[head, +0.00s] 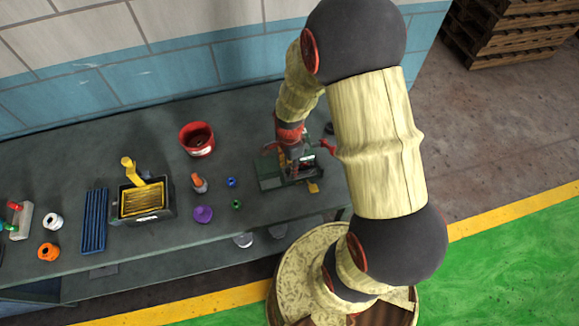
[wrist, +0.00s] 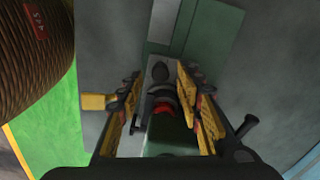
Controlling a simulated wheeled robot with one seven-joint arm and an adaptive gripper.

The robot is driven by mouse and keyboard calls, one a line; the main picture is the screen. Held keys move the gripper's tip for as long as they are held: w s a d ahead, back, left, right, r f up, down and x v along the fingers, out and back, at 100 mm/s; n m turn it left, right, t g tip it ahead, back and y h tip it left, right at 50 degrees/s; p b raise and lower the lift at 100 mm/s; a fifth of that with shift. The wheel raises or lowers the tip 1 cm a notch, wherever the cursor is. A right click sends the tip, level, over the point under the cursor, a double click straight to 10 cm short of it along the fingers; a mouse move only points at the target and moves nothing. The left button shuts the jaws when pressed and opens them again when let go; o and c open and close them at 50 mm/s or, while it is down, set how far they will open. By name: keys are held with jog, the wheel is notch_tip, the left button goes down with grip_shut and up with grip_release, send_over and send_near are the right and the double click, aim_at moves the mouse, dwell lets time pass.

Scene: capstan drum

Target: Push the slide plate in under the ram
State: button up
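The small green press (head: 270,172) stands on the bench under my arm, and its green base (wrist: 215,35) shows in the wrist view. A yellow tab (head: 313,187), which looks like the end of the slide plate, sticks out at the press's front edge. The tab also shows in the wrist view (wrist: 94,101), left of and outside the fingers. My gripper (wrist: 165,98) is open above the press, fingers apart. A dark rounded part and a red ring (wrist: 163,107), perhaps the ram, show between them; contact cannot be told. My arm hides much of the press in the head view.
A red lever (head: 327,147) stands out right of the press. Left of it are a red pot (head: 197,139), small coloured parts, a purple piece (head: 203,214), a black bin (head: 125,207) and a blue ribbed tray (head: 94,222). The bench's front edge is close to the tab.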

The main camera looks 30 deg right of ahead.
notch_tip(320, 180, up, 11)
jog(key=shift+r, duration=0.15)
dwell(0.4)
